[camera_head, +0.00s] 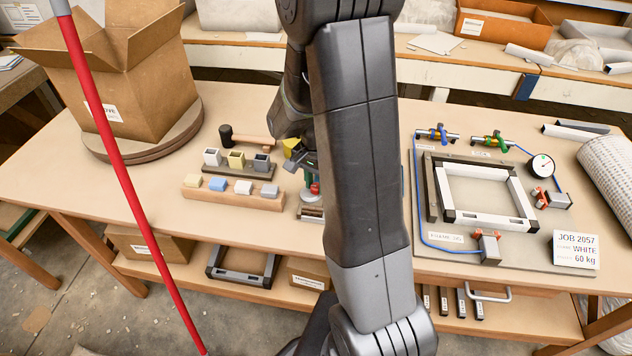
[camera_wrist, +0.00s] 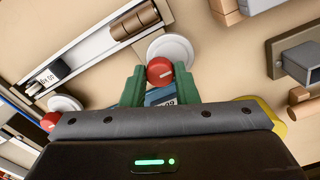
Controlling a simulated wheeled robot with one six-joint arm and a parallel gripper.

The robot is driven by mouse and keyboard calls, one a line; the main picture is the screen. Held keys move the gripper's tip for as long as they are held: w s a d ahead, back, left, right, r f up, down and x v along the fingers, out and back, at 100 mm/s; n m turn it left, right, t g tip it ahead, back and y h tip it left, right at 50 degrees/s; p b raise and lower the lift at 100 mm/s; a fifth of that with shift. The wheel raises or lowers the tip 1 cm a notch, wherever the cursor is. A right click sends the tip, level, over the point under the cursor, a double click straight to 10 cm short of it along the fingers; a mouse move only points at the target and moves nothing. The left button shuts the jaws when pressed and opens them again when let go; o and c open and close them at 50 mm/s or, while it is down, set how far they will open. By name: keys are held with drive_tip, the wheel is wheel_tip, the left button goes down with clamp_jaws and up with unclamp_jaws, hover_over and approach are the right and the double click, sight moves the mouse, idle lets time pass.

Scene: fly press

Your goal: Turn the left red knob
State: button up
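In the wrist view a red knob (camera_wrist: 160,71) with a pale mark stands in front of a white disc, between the two green fingertips of my gripper (camera_wrist: 160,76). The fingers border it on both sides; I cannot tell whether they press on it. It is the knob nearer the coloured blocks, so the left one in the head view (camera_head: 315,188). A second red knob (camera_wrist: 50,121) with its own white disc (camera_wrist: 65,102) shows at the wrist view's left. In the head view my arm hides most of the press and the other knob.
Left of my gripper are a block rack (camera_head: 232,196), small bins (camera_head: 236,160) and a mallet (camera_head: 246,139). An open carton (camera_head: 150,90) stands farther left. A frame jig (camera_head: 485,195) with clamps lies on the right. A red pole (camera_head: 125,170) crosses the left foreground.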

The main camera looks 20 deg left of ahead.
drive_tip(key=shift+n, duration=0.3)
drive_tip(key=n, duration=0.3)
drive_tip(key=shift+n+b, duration=0.3)
drive_tip(key=shift+b, duration=0.05)
drive_tip(key=n, duration=0.9)
drive_tip(key=shift+b, duration=0.4)
drive_tip(key=n, duration=0.4)
drive_tip(key=shift+n, duration=0.3)
drive_tip(key=o, duration=1)
drive_tip(key=shift+r, duration=0.1)
wheel_tip(320, 180, up, 14)
drive_tip(key=shift+p, duration=0.4)
